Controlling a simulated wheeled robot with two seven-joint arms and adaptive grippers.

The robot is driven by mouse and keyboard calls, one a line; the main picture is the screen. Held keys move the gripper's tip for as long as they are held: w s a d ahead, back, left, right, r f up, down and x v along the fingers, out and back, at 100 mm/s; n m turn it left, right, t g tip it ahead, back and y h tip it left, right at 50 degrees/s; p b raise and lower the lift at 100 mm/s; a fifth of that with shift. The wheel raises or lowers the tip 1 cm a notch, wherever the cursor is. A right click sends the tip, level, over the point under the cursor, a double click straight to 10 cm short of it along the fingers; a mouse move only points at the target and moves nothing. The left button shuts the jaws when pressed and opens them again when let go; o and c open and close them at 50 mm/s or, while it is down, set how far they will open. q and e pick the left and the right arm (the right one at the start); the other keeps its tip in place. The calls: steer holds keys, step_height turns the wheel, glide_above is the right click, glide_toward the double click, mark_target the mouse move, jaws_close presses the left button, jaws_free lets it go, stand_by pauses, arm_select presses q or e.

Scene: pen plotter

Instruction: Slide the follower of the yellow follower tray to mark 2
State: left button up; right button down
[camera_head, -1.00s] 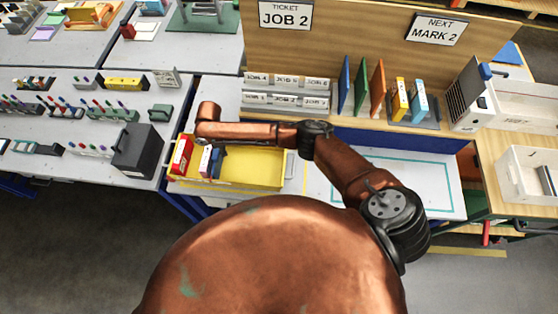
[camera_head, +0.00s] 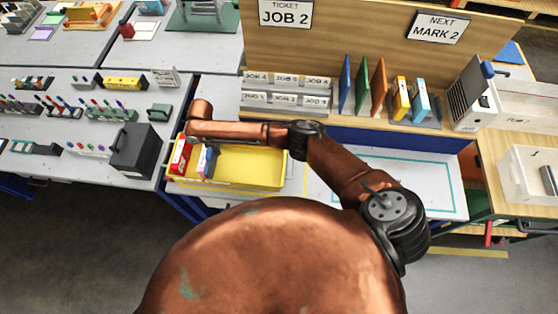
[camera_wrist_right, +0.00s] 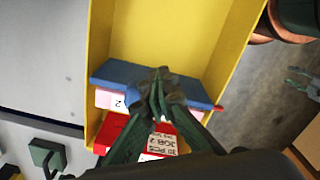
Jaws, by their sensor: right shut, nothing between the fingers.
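The yellow follower tray (camera_head: 255,170) stands at the left end of the bench, under my right arm. Its blue follower (camera_head: 208,163) lies across the tray's left part, close to a red box (camera_head: 180,156). In the wrist view the follower (camera_wrist_right: 195,94) spans the tray beside the red box (camera_wrist_right: 112,130), with a pale label marked 2 along its edge. My right gripper (camera_wrist_right: 160,85) is shut and empty, its tips over the middle of the follower; contact is unclear. The head view hides its fingers. Dark prongs at the wrist view's right edge may be my left gripper (camera_wrist_right: 304,85).
Cards read JOB 2 (camera_head: 285,13) and NEXT MARK 2 (camera_head: 436,28). Upright coloured boards (camera_head: 361,85) and a label rack (camera_head: 287,92) stand behind the tray. A black box (camera_head: 136,150) is on the table to the left. The tray's right part is empty.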

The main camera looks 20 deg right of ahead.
mark_target(203, 153)
steer(key=shift+w+a+b, duration=0.4)
steer(key=shift+a, duration=0.35)
steer(key=shift+w+a, duration=0.1)
steer(key=shift+a, duration=0.1)
steer(key=shift+w+a+b, duration=0.5)
steer(key=shift+a+b, duration=0.3)
steer(key=shift+b, duration=0.05)
steer(key=shift+w+a+b, duration=0.45)
steer(key=shift+a+b, duration=0.3)
steer(key=shift+b, duration=0.05)
steer(key=shift+w+a+b, duration=0.3)
steer(key=shift+a+b, duration=0.2)
steer(key=shift+b, duration=0.1)
steer(key=shift+w+a+b, duration=0.25)
steer(key=shift+a+b, duration=0.25)
steer(key=shift+b, duration=0.1)
stand_by(0.7)
steer(key=shift+s+d+r+p, duration=0.1)
steer(key=shift+d+p, duration=0.15)
steer(key=shift+p, duration=0.2)
steer(key=shift+s+d+p, duration=0.1)
steer(key=shift+d+p, duration=0.15)
steer(key=shift+p, duration=0.1)
steer(key=shift+s+d, duration=0.1)
steer(key=shift+d, duration=0.05)
